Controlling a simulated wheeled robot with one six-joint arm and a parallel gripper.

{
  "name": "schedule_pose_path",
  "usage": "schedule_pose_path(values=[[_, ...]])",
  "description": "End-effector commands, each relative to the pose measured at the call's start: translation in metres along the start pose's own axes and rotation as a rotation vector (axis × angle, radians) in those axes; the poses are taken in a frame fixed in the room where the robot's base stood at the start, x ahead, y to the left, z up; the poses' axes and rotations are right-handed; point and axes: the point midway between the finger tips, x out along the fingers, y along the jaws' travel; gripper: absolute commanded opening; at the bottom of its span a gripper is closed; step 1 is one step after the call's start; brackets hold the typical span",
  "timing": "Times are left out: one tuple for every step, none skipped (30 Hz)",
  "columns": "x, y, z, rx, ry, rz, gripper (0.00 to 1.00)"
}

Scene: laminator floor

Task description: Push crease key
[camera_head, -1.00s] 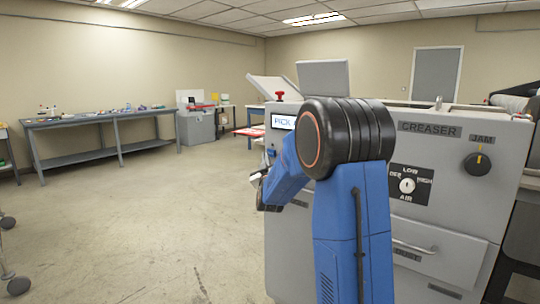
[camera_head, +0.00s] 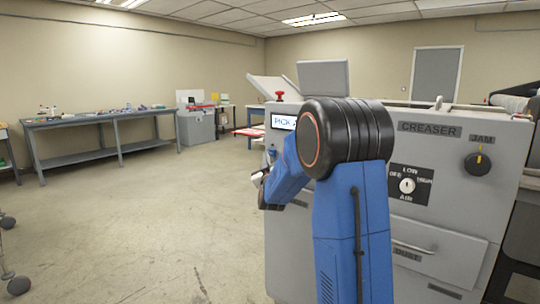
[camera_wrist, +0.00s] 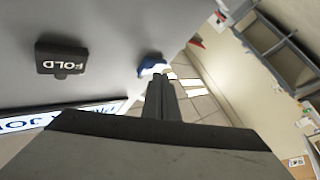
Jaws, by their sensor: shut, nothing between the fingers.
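The grey creaser machine (camera_head: 430,165) stands at the right of the head view, partly hidden by my arm. My gripper (camera_wrist: 160,95) is shut and empty in the wrist view, close to the machine's grey face. A blue and white piece (camera_wrist: 152,66) shows right by the fingertips, partly covered by them. No label can be read on it, so I cannot tell whether it is the crease key or whether I touch it. A dark key marked FOLD (camera_wrist: 62,60) is apart from the fingers, to the left.
A lit display (camera_head: 284,122) is on the machine and also shows in the wrist view (camera_wrist: 35,120). A red knob (camera_head: 279,95) stands on top. The JAM dial (camera_head: 478,162) and AIR switch (camera_head: 407,186) are at right. Open floor (camera_head: 150,220) lies left.

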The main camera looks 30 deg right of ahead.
Motion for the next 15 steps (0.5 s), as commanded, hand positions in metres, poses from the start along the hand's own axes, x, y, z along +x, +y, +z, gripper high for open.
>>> schedule_pose_path(values=[[0.0003,0.0003,0.0003,0.0,0.0,0.0,0.0],[0.0005,0.0004,0.0004,0.0,0.0,0.0,0.0],[0.0008,0.0006,0.0006,0.0,0.0,0.0,0.0],[0.001,0.0008,0.0008,0.0,0.0,0.0,0.0],[0.0012,0.001,0.0009,0.0,0.0,0.0,0.0],[0.0015,0.0012,0.0011,0.0,0.0,0.0,0.0],[0.0017,0.0013,0.0012,0.0,0.0,0.0,0.0],[0.0019,0.0015,0.0014,0.0,0.0,0.0,0.0],[0.0022,0.0017,0.0016,0.0,0.0,0.0,0.0],[0.0024,0.0018,0.0017,0.0,0.0,0.0,0.0],[0.0026,0.002,0.0019,0.0,0.0,0.0,0.0],[0.0029,0.0022,0.0021,0.0,0.0,0.0,0.0],[0.0031,0.0023,0.0022,0.0,0.0,0.0,0.0],[0.0033,0.0024,0.0024,0.0,0.0,0.0,0.0],[0.0036,0.0026,0.0026,0.0,0.0,0.0,0.0]])
